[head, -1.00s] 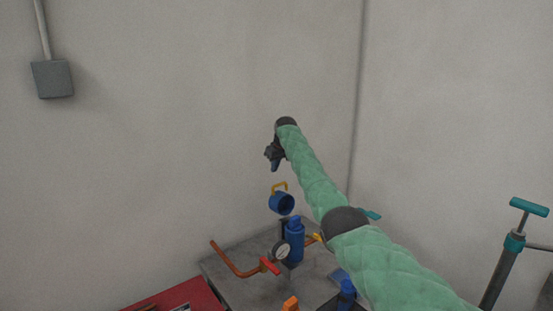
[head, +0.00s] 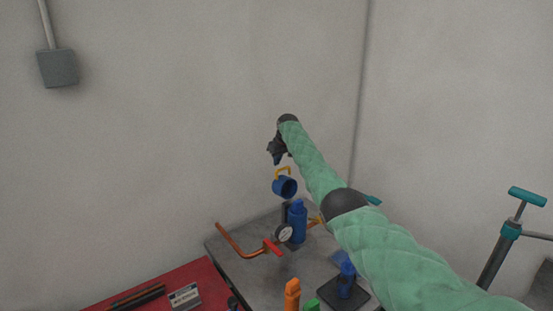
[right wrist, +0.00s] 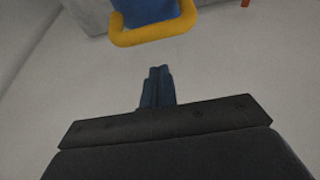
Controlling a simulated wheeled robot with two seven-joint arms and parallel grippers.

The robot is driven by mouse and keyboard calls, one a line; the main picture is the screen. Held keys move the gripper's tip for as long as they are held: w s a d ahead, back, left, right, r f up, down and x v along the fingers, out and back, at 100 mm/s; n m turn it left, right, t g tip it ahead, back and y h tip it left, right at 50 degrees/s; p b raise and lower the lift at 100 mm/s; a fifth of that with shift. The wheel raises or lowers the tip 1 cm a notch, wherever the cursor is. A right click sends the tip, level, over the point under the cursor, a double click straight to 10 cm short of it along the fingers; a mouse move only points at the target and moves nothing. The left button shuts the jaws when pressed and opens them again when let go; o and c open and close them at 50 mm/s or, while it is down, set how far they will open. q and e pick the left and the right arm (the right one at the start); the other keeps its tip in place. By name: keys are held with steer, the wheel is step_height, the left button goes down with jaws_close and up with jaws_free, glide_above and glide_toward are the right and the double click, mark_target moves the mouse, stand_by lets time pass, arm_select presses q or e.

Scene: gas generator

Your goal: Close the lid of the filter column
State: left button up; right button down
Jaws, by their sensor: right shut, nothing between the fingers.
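The filter column (head: 298,224) is a blue cylinder standing on the grey table. Its blue lid (head: 287,188) with a yellow handle (head: 283,171) is tilted up and open above the column. In the right wrist view the yellow handle (right wrist: 155,36) and part of the blue lid (right wrist: 146,18) show at the top. My right gripper (head: 277,156) is above the lid, apart from the handle. Its fingers (right wrist: 158,74) are shut together with nothing between them. My left gripper is in neither view.
A pressure gauge (head: 284,233), a red valve handle (head: 272,247) and an orange pipe (head: 229,240) sit beside the column. A red surface (head: 150,283) is at lower left. An orange item (head: 292,294) stands in front. A pump with a teal handle (head: 527,197) is at right.

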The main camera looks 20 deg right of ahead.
steer(key=shift+s+d+p, duration=0.2)
steer(key=shift+s+p, duration=0.35)
steer(key=shift+s+d+p, duration=0.2)
steer(key=shift+s+p, duration=0.3)
steer(key=shift+s, duration=0.4)
steer(key=shift+d+f, duration=0.1)
